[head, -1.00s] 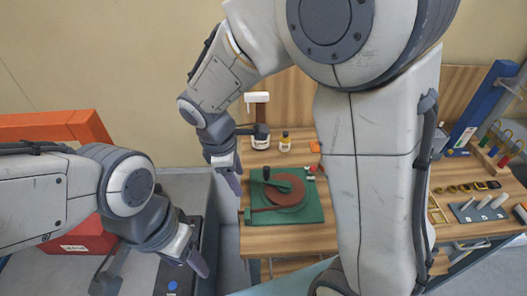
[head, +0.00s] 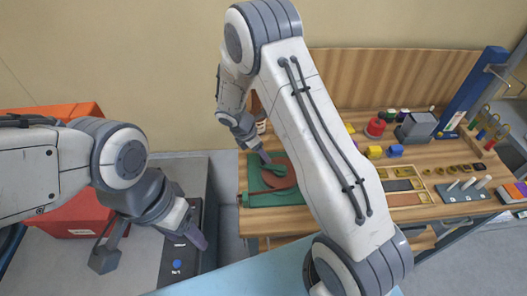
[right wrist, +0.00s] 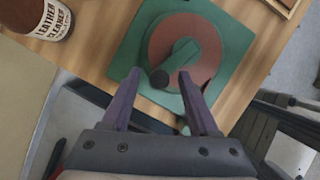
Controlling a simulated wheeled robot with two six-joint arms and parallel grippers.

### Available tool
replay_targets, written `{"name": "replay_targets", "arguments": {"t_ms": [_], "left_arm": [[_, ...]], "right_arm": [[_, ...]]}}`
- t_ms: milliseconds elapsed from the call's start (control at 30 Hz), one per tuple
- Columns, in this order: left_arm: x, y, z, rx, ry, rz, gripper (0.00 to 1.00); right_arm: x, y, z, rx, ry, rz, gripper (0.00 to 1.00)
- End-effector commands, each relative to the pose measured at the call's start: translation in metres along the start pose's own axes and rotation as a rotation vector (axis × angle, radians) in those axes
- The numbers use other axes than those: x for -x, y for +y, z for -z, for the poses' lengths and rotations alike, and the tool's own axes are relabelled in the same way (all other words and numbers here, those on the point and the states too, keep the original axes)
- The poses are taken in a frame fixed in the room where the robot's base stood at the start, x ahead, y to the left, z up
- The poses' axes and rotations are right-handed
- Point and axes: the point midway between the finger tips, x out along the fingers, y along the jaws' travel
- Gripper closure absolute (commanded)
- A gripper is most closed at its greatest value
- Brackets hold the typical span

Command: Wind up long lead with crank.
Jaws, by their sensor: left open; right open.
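A green winder base (head: 276,200) lies on the wooden bench, partly behind my right arm in the head view. A red-brown round drum (right wrist: 212,50) sits on the base, which also shows in the right wrist view (right wrist: 124,58). My left gripper (head: 195,236) is open and empty, left of the bench. I cannot make out the lead.
A leather cleaner jar (right wrist: 45,18) stands beside the base. An orange box (head: 75,210) is at the left.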

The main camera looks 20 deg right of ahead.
Motion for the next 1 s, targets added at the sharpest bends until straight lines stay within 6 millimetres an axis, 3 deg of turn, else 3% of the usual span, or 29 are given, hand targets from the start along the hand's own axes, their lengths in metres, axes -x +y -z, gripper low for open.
{"name": "replay_targets", "arguments": {"t_ms": [167, 433, 467, 600, 1000], "left_arm": [[0.0030, 0.0002, 0.0002, -0.001, 0.000, 0.000, 0.39], [0.0028, 0.0002, 0.0001, -0.001, 0.000, 0.000, 0.39], [0.0028, 0.0002, 0.0001, -0.001, 0.000, 0.000, 0.39], [0.0028, 0.0002, 0.0001, 0.000, 0.000, 0.000, 0.39], [0.0028, 0.0002, 0.0002, 0.000, 0.000, 0.000, 0.39]], "right_arm": [[-0.0125, 0.0001, 0.0000, 0.000, 0.000, 0.000, 0.39], [-0.0142, 0.0001, 0.0003, -0.001, 0.001, -0.001, 0.39], [-0.0142, 0.0001, 0.0003, -0.001, 0.001, -0.001, 0.47], [-0.0141, 0.0000, 0.0003, -0.001, 0.001, -0.001, 1.00], [-0.0139, -0.0004, 0.0001, -0.001, 0.000, 0.000, 1.00]]}}
